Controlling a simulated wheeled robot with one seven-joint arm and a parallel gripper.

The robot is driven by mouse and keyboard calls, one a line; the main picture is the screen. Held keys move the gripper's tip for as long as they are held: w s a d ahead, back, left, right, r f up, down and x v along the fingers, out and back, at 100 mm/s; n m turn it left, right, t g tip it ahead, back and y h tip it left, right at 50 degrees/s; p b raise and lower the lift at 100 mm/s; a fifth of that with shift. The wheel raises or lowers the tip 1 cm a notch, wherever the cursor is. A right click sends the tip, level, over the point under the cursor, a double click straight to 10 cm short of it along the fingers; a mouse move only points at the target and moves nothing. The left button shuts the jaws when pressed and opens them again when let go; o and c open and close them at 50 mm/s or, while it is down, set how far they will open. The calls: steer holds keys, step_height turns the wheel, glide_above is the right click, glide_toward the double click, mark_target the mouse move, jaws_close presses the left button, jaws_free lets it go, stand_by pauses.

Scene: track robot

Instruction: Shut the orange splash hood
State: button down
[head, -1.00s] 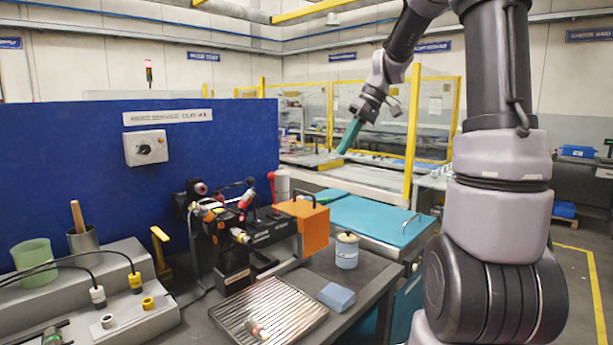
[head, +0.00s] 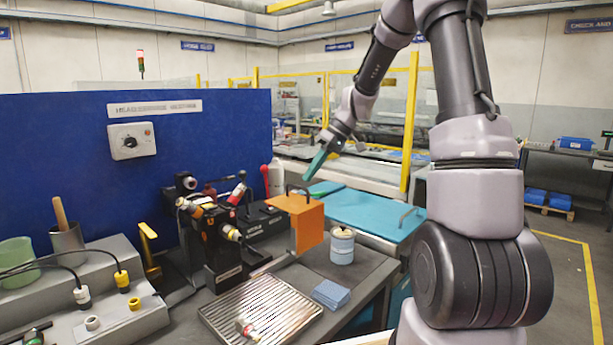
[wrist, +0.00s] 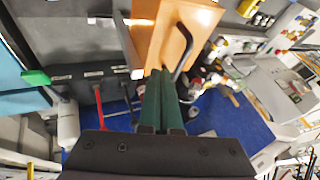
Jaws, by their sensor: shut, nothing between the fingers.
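The orange splash hood (head: 310,230) is a box-like cover with a flat top, at the right end of the black bench machine (head: 222,235). The hood stands clear of the machine's left part, whose fittings are uncovered.
A lidded tin (head: 342,248) stands right of the hood. A blue cloth stack (head: 331,293) and a ribbed metal tray (head: 255,310) lie in front. A turquoise-topped cabinet (head: 375,215) is behind. A blue panel (head: 60,150) closes the left rear.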

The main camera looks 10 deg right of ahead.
steer(key=shift+s+a+f, duration=0.2)
steer(key=shift+s+a, duration=0.35)
steer(key=shift+a, duration=0.25)
steer(key=s+a, duration=0.9)
steer(key=a, duration=0.5)
steer(key=shift+s, duration=0.25)
steer(key=shift+a, duration=0.1)
